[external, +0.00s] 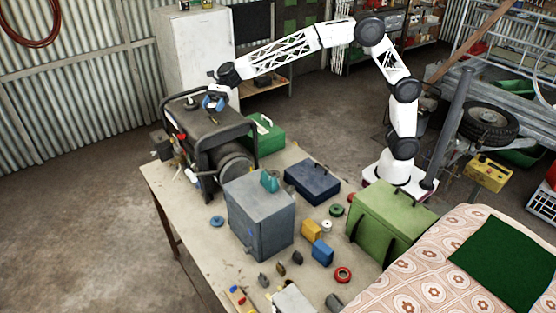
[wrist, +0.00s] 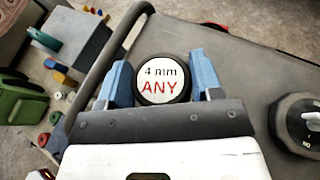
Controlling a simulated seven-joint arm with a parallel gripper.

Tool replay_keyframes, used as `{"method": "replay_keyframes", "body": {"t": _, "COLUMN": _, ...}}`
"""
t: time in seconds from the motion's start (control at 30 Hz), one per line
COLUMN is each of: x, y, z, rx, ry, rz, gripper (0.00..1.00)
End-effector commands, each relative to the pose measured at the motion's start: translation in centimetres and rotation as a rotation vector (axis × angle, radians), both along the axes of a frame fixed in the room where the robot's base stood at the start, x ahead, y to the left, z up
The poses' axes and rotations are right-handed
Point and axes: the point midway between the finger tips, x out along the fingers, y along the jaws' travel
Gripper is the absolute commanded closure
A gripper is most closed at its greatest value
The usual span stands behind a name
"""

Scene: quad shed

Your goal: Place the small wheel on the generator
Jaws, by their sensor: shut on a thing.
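The small wheel (wrist: 161,78) is a dark-rimmed disc with a pale face marked "4 mm ANY". My gripper (wrist: 163,82) has its blue fingers on both sides of the wheel and is shut on it. In the external view my gripper (external: 213,102) is over the top of the generator (external: 203,138), near its frame bars. The wheel cannot be made out there. The generator's grey top (wrist: 240,75) lies below the wheel in the wrist view, with a dark dial (wrist: 305,120) at the right. Whether the wheel touches the top cannot be told.
The generator stands at the table's (external: 190,237) far left end. A grey metal box (external: 262,222) stands close in front of it, and a green case (external: 266,138) behind. A blue box (external: 312,184), a green toolbox (external: 385,225) and several small parts are to the right.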

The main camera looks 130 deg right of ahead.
Motion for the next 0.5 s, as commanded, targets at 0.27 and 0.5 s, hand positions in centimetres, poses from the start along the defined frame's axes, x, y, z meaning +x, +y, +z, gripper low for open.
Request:
{"method": "replay_keyframes", "body": {"t": 0.27, "x": 2.3, "y": -1.1, "z": -0.3, "rx": -0.001, "ry": 0.0, "rz": 0.0, "gripper": 0.65}}
{"method": "replay_keyframes", "body": {"t": 0.5, "x": 2.6, "y": -1.3, "z": -0.2, "rx": -0.001, "ry": 0.0, "rz": 0.0, "gripper": 0.65}}
